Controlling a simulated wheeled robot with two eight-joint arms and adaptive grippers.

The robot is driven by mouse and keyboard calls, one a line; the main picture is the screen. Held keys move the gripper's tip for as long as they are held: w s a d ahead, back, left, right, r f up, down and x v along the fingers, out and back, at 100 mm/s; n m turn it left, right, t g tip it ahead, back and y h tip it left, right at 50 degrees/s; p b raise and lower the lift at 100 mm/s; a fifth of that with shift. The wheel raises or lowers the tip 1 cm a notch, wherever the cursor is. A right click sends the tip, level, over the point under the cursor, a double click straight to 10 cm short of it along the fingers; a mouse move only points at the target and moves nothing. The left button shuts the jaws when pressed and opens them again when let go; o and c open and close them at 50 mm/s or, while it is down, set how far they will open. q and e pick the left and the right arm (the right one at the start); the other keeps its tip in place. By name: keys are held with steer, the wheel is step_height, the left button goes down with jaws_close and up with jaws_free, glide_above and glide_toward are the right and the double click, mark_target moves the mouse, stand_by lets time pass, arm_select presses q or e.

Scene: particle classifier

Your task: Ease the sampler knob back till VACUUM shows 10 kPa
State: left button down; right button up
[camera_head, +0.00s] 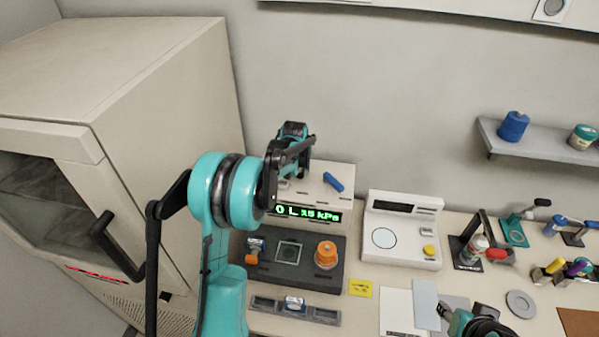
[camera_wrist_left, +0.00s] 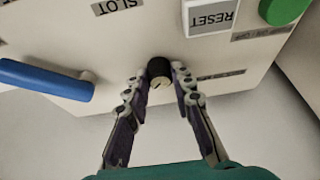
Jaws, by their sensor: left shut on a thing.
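The sampler knob (camera_wrist_left: 159,67) is a small black cylinder with a pale end on the white housing (camera_wrist_left: 235,68) in the left wrist view. My left gripper (camera_wrist_left: 158,75) is shut on it, one finger on each side. In the head view my left gripper (camera_head: 290,160) is over the back of the instrument (camera_head: 318,172), and the knob is hidden there. The green display (camera_head: 308,213) is lit and appears to read 15 kPa at its right; my arm is close to its left end. My right gripper (camera_head: 475,324) shows only partly at the bottom edge.
A blue handle (camera_wrist_left: 45,79), a RESET button (camera_wrist_left: 210,16) and a green button (camera_wrist_left: 284,10) are near the knob. A dark tray (camera_head: 300,278) with an orange knob (camera_head: 326,255) lies in front. A white device (camera_head: 402,230) stands right; a large cabinet (camera_head: 150,90) stands left.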

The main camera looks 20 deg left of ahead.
arm_select(q)
steer(key=shift+n, duration=0.4)
steer(key=c, duration=1.3)
jaws_free()
steer(key=v, duration=1.2)
steer(key=shift+d, duration=0.2)
steer(key=shift+s+d, duration=0.1)
